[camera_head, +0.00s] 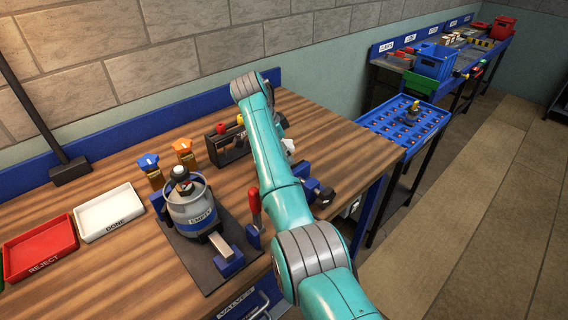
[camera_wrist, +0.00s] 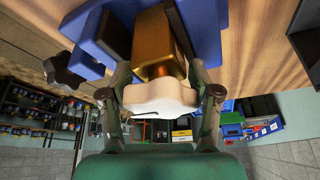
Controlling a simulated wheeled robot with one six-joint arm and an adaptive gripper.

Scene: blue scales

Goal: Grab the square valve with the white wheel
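The square valve shows in the wrist view as a brass block (camera_wrist: 160,45) with a white lobed wheel (camera_wrist: 158,97) on its near end. A small white part beside my arm in the head view, likely this wheel (camera_head: 288,146), is mostly covered. A blue clamp-like fixture (camera_wrist: 103,36) lies against the valve. My gripper (camera_wrist: 160,72) has one finger on each side of the valve, close to the block just beyond the wheel. I cannot tell whether the fingers touch it. In the head view my arm hides the gripper.
Valves with blue (camera_head: 149,162) and orange (camera_head: 183,147) wheels stand left of my arm. A grey pot-like device (camera_head: 192,207) sits on a dark mat. The red REJECT tray (camera_head: 40,250) and white DONE tray (camera_head: 109,212) are farther left. A black knob (camera_wrist: 72,70) projects beside my gripper.

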